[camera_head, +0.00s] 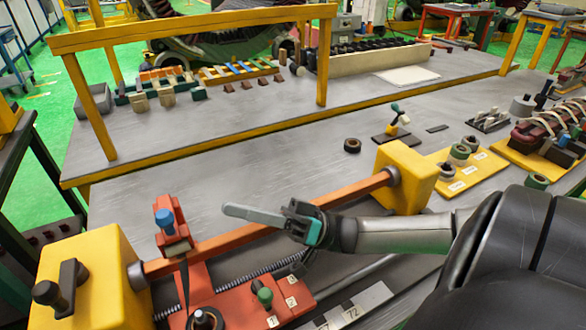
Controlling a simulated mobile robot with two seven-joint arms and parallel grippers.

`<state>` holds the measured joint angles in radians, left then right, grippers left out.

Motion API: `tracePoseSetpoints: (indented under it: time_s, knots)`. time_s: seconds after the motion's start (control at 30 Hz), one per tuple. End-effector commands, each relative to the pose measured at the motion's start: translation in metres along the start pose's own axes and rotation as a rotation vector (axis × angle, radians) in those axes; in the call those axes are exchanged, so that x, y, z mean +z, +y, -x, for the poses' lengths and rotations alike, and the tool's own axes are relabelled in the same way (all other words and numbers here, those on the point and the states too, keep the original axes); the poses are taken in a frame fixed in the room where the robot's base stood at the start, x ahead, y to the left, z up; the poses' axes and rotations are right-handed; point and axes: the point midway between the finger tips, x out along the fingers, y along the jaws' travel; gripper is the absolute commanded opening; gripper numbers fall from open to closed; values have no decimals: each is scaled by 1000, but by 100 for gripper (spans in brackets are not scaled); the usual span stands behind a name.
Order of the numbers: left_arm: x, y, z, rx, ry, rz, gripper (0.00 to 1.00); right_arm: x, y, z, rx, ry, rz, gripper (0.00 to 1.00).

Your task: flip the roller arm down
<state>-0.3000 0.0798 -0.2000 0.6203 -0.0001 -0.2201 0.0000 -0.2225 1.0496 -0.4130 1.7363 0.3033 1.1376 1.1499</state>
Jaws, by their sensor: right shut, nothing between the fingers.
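The roller arm appears to be the orange upright piece (173,240) with a blue knob on top, at the left of the winding fixture. It stands raised beside the orange bar (250,236) that runs between two yellow end blocks. A dark pointed piece hangs below it. My right gripper (238,212) comes in from the right over the bar. Part of the bar is hidden behind my right gripper. My left gripper is out of view.
The yellow end blocks (95,270) (405,178) flank the fixture. An orange carriage (240,308) with a green knob sits at the front. A yellow rail frame (190,35) crosses the back. The grey tabletop behind the bar is mostly clear.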

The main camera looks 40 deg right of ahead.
Motion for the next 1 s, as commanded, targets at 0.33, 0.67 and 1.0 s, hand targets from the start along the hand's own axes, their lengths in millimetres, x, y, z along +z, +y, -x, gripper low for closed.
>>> tracePoseSetpoints:
  time_s: [0.33, 0.67, 1.0]
  knots:
    - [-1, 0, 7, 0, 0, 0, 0, -26, -16, 55, 4, -3, -1, 0]
    - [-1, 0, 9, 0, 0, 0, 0, -34, -22, 72, 0, 1, 0, 0]
    - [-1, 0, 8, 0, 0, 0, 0, -34, -21, 71, -1, 1, 0, 0]
